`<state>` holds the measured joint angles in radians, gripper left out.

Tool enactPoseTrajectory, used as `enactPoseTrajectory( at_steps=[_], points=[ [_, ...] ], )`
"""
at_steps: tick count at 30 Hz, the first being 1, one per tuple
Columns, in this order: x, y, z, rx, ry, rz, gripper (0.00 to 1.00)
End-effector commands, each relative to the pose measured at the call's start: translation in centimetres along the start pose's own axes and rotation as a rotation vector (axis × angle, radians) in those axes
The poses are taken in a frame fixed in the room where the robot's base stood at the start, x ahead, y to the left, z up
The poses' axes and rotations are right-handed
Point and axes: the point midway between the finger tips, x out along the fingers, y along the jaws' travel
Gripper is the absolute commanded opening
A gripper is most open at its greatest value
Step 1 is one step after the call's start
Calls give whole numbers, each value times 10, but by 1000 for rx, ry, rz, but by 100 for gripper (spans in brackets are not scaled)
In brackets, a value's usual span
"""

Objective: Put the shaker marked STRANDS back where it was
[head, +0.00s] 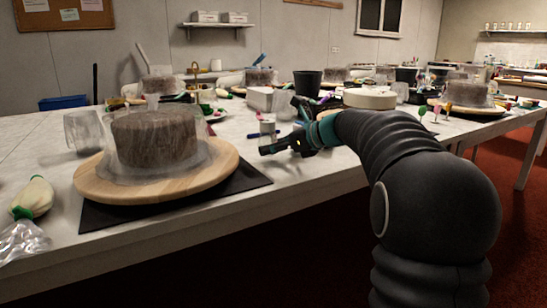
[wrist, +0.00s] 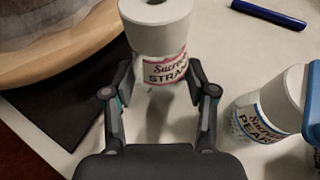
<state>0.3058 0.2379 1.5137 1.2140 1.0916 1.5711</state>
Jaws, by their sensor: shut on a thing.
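The shaker marked STRANDS (wrist: 160,40) is white with a red-edged label, and its label faces my gripper (wrist: 160,80) in the wrist view. The two fingers are shut on its lower part, one on each side. In the head view the shaker (head: 267,128) shows small at the tip of my gripper (head: 270,146), above the white table (head: 230,128). I cannot tell whether its base touches the table.
A second white shaker, its label reading "PEA" (wrist: 262,122), stands right of my gripper, beside a blue object (wrist: 313,105). A blue pen (wrist: 268,14) lies beyond. The wooden turntable (head: 100,190) with a wrapped cake (head: 155,137) is at left on a black mat (head: 245,183).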

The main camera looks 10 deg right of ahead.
Motion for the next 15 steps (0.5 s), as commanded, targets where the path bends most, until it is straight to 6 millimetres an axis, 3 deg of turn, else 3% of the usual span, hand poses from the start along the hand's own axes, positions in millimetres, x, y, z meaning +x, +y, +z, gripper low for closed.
enactPoseTrajectory(
  at_steps=[4, 15],
  points=[
    [9, 1, -19, 0, 1, 3, 14],
    [11, 1, -22, -1, 0, 3, 14]
  ],
)
